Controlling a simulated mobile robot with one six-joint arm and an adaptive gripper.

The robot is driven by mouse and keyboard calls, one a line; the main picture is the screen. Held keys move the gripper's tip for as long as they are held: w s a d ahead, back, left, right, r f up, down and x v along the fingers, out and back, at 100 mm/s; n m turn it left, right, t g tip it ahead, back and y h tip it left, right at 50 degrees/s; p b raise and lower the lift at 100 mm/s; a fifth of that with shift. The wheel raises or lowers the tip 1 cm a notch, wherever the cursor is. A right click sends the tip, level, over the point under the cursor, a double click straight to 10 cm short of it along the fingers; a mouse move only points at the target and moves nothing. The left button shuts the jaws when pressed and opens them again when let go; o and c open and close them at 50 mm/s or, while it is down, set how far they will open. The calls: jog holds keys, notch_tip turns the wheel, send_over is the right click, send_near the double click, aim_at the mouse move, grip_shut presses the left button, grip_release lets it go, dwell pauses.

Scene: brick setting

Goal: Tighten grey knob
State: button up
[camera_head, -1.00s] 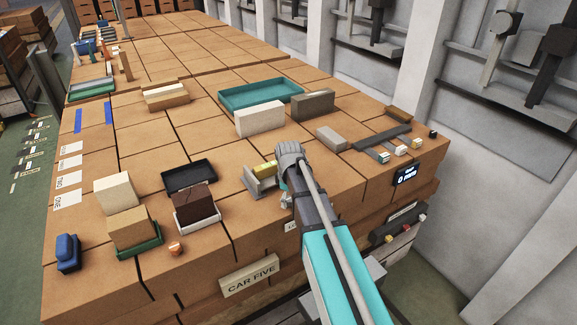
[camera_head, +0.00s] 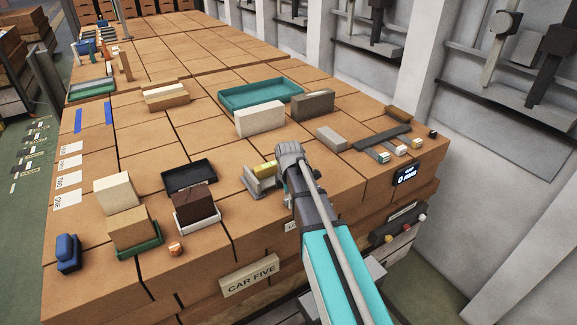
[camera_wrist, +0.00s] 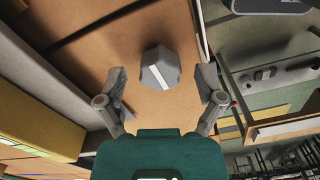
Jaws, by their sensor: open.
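In the wrist view a faceted grey knob (camera_wrist: 160,68) with a white line across its face stands out against a brown surface. My gripper (camera_wrist: 162,80) is open, one finger on each side of the knob in the picture, with visible gaps between them. I cannot tell how far the fingertips are from the knob in depth. In the head view my arm's wrist (camera_head: 290,160) is at the front edge of the brick-topped bench and hides the knob and most of the fingers.
A grey bracket (camera_head: 258,185) with a yellow block (camera_head: 264,167) sits just left of my wrist; both also appear close on the left in the wrist view. A white block (camera_head: 260,119), teal tray (camera_head: 235,97) and grey block (camera_head: 330,138) lie beyond. A small display (camera_head: 405,174) is to the right.

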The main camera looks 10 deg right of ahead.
jog(key=n, duration=0.6)
notch_tip(320, 180, up, 14)
jog(key=p, duration=1.3)
jog(key=shift+n+p, duration=0.3)
jog(key=shift+p, duration=0.1)
jog(key=shift+f, duration=0.1)
jog(key=s+f+m+b, duration=1.6)
jog(key=f+m+b, duration=0.3)
jog(key=m, duration=0.5)
jog(key=shift+s+m, duration=0.15)
jog(key=shift+m, duration=0.15)
dwell(0.8)
